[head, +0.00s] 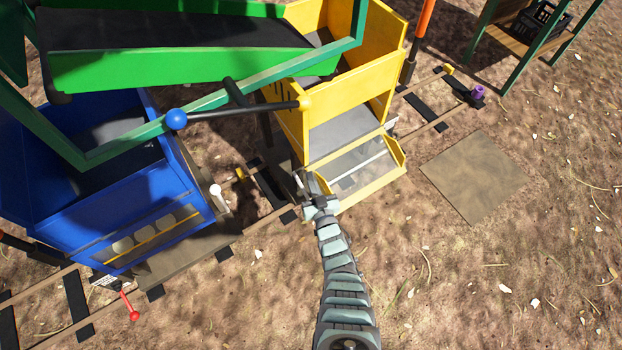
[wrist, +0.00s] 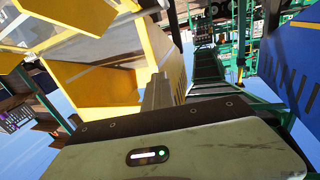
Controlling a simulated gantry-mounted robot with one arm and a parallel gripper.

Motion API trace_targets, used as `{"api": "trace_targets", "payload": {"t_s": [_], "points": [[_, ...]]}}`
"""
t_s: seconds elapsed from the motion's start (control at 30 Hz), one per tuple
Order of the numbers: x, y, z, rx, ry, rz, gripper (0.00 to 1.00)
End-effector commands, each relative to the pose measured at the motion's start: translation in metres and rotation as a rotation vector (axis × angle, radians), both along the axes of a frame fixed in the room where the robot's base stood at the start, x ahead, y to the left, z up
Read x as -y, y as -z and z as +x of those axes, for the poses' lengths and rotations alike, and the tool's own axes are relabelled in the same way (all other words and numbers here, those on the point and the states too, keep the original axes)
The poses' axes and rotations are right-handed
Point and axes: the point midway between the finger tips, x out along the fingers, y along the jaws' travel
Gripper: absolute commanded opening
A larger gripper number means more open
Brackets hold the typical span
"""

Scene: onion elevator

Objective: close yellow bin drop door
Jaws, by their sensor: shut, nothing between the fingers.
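The yellow bin (head: 383,95) stands on the rail track, right of centre in the head view. Its drop door (head: 372,183), a yellow frame with a clear pane, hangs open and slopes outward toward the front. My gripper (head: 306,184) is shut and empty at the left edge of this door, by the bin's front left corner; whether it touches cannot be told. In the wrist view the fingers (wrist: 158,88) point toward the yellow bin wall (wrist: 105,85), with the yellow-framed door (wrist: 95,42) at the upper left.
A blue bin (head: 75,225) stands to the left, also in the wrist view (wrist: 290,70). A red-knobbed lever (head: 133,314) is at lower left. Ground right of the door is open around a flat brown plate (head: 473,178).

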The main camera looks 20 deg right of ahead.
Motion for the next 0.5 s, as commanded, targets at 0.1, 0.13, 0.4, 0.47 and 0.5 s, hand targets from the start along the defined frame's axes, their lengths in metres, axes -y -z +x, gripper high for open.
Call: {"api": "trace_targets", "payload": {"t_s": [0.1,0.13,0.4,0.47,0.5], "points": [[-0.0001,0.0001,0.0000,0.000,0.000,0.000,0.00],[0.0000,0.0001,-0.0001,0.000,0.000,0.000,0.00],[-0.0001,0.0001,0.0000,0.000,0.000,0.000,0.02],[0.0000,0.0001,-0.0001,0.000,0.000,0.000,0.07],[-0.0001,0.0000,0.0000,0.000,0.000,0.000,0.10]]}}
